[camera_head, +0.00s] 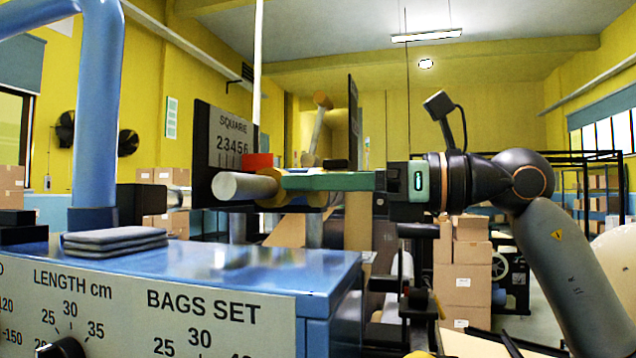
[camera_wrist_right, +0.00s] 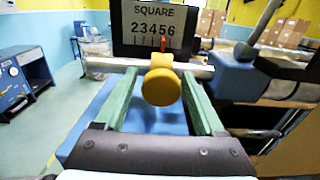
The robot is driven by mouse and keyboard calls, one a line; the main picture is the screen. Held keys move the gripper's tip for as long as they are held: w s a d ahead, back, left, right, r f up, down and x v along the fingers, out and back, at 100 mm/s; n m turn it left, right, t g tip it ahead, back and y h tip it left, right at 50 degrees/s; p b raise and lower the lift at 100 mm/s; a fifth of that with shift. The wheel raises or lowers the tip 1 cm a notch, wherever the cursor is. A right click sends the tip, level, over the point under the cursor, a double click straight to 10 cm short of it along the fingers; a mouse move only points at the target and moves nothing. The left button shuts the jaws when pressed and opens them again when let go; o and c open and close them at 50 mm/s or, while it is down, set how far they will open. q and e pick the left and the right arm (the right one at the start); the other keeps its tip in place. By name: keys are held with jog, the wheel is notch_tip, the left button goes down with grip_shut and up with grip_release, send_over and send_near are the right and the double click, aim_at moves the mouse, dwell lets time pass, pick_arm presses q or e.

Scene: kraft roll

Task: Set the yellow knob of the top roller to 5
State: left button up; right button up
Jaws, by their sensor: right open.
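The yellow knob (camera_wrist_right: 162,86) sits on the grey top roller shaft (camera_wrist_right: 110,65) in the right wrist view. In the head view the knob (camera_head: 268,199) is partly hidden behind the green fingers. My right gripper (camera_head: 284,181) reaches in from the right and is open. In the wrist view its fingers stand on either side of the knob, with gaps visible. The black scale plate (camera_wrist_right: 122,48) carries SQUARE and the numbers 2 to 6. A red pointer (camera_wrist_right: 163,43) appears close below the 5; its exact reading is hard to tell. My left gripper is not in view.
The blue machine cabinet (camera_head: 230,262) with LENGTH and BAGS SET dials stands in front at left. A thick blue post (camera_head: 97,120) rises from it. A stack of grey cloths (camera_head: 115,241) lies on top. Cardboard boxes (camera_head: 464,272) stand behind my right arm.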

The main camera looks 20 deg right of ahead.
jog(key=shift+o, duration=0.8)
jog(key=shift+s+d, duration=0.1)
jog(key=shift+d, duration=0.05)
jog(key=b+v, duration=0.2)
jog(key=v, duration=1)
jog(key=shift+b, duration=0.3)
